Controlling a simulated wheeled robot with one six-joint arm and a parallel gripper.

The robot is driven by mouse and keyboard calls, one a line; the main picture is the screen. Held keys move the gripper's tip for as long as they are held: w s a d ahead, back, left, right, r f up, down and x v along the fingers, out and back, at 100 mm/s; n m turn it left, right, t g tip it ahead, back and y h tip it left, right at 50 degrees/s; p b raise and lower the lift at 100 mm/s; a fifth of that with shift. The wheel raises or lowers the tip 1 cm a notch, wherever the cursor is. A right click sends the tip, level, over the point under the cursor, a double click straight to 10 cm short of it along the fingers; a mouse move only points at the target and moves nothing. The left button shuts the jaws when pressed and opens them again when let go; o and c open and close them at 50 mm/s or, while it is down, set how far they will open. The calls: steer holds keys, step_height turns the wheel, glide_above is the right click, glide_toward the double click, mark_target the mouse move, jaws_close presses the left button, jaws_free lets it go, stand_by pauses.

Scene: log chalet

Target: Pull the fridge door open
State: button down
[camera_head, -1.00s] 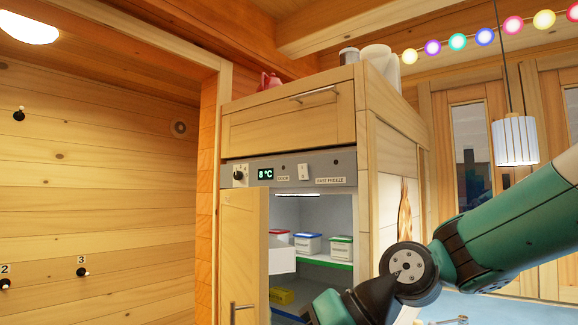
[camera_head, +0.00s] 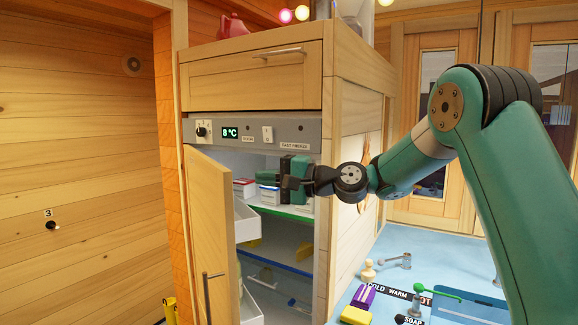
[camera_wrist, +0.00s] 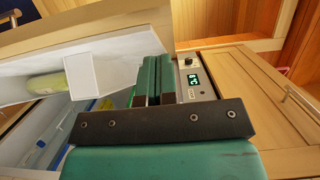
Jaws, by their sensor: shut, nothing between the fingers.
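The fridge door (camera_head: 205,225) is a wooden panel, standing partly open and swung out at the left of the fridge opening. Its vertical metal handle (camera_head: 208,297) is low on its outer face. White door bins (camera_head: 248,222) show on its inner side; one bin (camera_wrist: 98,72) also shows in the wrist view. My gripper (camera_head: 262,179) is at the upper part of the opening, to the right of the door and apart from the handle. Its green fingers (camera_wrist: 151,75) are together and empty. The control panel (camera_head: 255,132) above reads 8 °C.
Lidded boxes stand on a fridge shelf (camera_head: 295,212) behind my gripper. A wooden drawer (camera_head: 250,70) is above the fridge. The blue counter (camera_head: 400,240) at the right holds a tap, a yellow block (camera_head: 355,316) and small items. A log wall (camera_head: 80,180) is at the left.

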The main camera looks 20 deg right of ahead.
mark_target(231, 179)
steer(key=a+p, duration=0.1)
steer(key=a, duration=0.3)
steer(key=shift+s+a+p, duration=0.1)
steer(key=shift+a+p, duration=0.1)
steer(key=shift+p, duration=0.2)
